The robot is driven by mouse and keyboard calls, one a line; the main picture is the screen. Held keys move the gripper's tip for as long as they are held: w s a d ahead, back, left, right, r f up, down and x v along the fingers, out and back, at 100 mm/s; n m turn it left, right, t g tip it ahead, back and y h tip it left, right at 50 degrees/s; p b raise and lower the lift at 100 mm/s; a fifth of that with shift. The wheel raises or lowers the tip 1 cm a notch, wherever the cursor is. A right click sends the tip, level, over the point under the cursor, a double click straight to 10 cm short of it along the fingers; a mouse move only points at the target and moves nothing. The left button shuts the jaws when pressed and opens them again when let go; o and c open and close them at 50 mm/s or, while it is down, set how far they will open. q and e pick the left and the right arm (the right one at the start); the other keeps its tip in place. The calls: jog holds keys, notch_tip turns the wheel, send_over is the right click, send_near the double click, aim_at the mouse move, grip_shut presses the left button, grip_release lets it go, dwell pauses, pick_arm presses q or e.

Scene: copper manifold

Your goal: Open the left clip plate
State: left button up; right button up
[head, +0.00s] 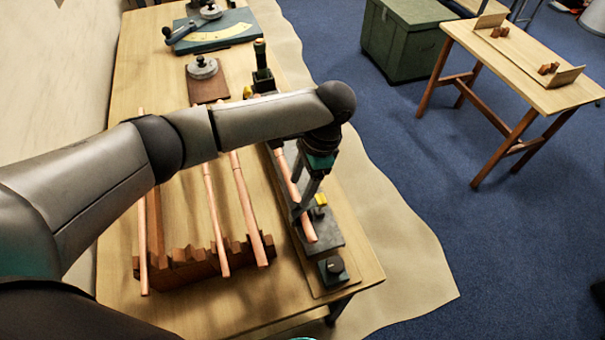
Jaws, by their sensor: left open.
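A long dark fixture (328,240) lies along the right side of the workbench with a copper pipe (308,228) in it. A small yellow part (320,199) shows at its near end, and another yellow part (248,92) shows at its far end. I cannot make out the clip plates clearly, and my arm covers the fixture's middle. My left gripper (307,198) points down over the near part of the fixture, close to the pipe and the near yellow part. It is open; I cannot tell whether it touches anything. My right gripper is out of view.
Several copper pipes rest on a notched wooden rack (200,264) left of the fixture. A dark block with a knob (333,268) sits at the near right corner. A weight on a brown board (207,85) and a green bending tool (213,32) stand farther back.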

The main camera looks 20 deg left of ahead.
aim_at(295, 204)
pick_arm(q)
jog(key=b+x, duration=0.2)
jog(key=shift+s+f, duration=0.25)
jog(key=shift+f, duration=0.05)
jog(key=b+x, duration=0.2)
jog(key=shift+w+b, duration=0.1)
jog(key=shift+b, duration=0.2)
jog(key=shift+x, duration=0.8)
jog(key=shift+a+f, duration=0.1)
jog(key=shift+f, duration=0.45)
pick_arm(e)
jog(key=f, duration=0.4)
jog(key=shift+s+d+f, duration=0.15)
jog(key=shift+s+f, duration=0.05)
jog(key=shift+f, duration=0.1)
